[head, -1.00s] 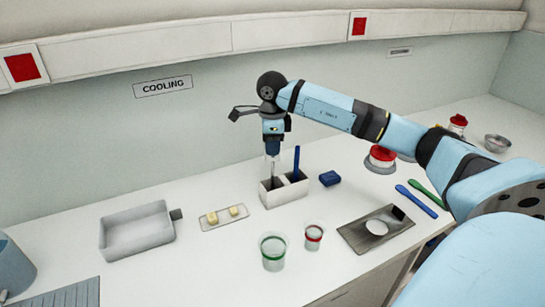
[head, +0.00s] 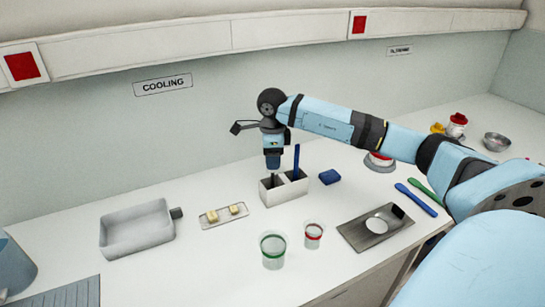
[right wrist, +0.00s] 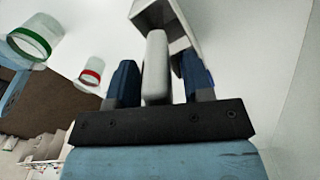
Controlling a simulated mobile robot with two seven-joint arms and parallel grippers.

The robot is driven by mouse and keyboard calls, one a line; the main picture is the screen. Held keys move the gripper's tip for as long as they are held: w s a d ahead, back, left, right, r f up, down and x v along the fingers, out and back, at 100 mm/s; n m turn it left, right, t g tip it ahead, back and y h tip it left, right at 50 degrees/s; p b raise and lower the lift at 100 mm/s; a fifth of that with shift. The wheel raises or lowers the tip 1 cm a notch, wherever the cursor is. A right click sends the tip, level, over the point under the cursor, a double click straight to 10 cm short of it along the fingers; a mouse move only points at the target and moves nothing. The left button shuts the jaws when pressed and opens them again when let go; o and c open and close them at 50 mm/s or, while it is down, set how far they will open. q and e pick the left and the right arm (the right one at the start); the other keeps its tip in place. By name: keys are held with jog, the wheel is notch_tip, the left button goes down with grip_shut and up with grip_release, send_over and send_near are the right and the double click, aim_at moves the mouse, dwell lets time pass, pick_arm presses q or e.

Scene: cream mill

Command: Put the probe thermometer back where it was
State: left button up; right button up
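My right gripper (head: 272,165) points straight down over the left compartment of the white two-compartment holder (head: 283,197) in the head view. The holder also shows past the fingers (right wrist: 185,25). The thermometer's lower end is hidden by the gripper and holder. A blue stick (head: 296,158) stands in the right compartment. My left gripper is not in view.
Cups with green (head: 273,252) and red (head: 313,236) bands stand in front. A tray with butter-like pieces (head: 224,222), a grey pan (head: 137,240) and a dark plate (head: 352,236) lie around. Blue and green spatulas lie right.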

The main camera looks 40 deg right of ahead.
jog(key=shift+r, duration=0.3)
notch_tip(320, 180, up, 10)
jog(key=shift+r+b, duration=0.25)
jog(key=shift+b, duration=0.2)
jog(key=shift+r, duration=0.65)
